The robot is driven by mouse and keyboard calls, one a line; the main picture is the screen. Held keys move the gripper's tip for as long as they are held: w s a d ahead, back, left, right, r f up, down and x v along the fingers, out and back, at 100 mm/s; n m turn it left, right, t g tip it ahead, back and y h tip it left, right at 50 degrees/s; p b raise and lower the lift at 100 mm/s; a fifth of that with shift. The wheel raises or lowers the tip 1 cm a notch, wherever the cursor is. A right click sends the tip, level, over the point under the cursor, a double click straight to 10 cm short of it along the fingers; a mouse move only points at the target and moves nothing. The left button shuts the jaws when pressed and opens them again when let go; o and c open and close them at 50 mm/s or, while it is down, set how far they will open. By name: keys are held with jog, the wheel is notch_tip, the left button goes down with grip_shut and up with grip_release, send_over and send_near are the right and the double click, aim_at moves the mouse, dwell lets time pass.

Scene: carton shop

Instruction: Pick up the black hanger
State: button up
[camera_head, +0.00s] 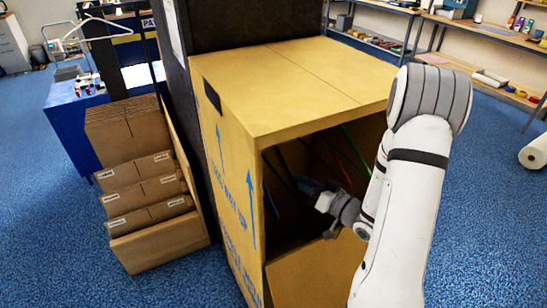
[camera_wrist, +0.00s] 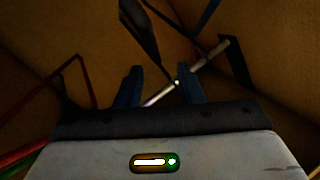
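My gripper (camera_head: 308,187) reaches into the open front of a tall cardboard carton (camera_head: 230,150). In the wrist view, the two blue fingers of my gripper (camera_wrist: 161,80) stand apart, with nothing clearly clamped between them. A dark, flat shape (camera_wrist: 141,32), likely part of the black hanger, lies ahead of the fingers, above them in the picture and apart from them. A thin dark line runs from it towards the right finger; whether they touch I cannot tell. The rest of its outline is lost in shadow.
A pale rod (camera_wrist: 213,55) slants behind the fingers. A red hanger (camera_wrist: 82,75) and a green bar (camera_wrist: 25,157) are at the left. The carton walls are close around my gripper. Folded cartons (camera_head: 130,135) stand left of the carton; a white hanger (camera_head: 85,30) is farther back.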

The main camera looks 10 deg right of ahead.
aim_at(288, 170)
jog(key=p+x, duration=0.1)
jog(key=x, duration=0.5)
jog(key=shift+w+f+p, duration=0.15)
jog(key=shift+w+p, duration=0.2)
jog(key=shift+w, duration=0.05)
jog(key=shift+c, duration=0.5)
grip_shut()
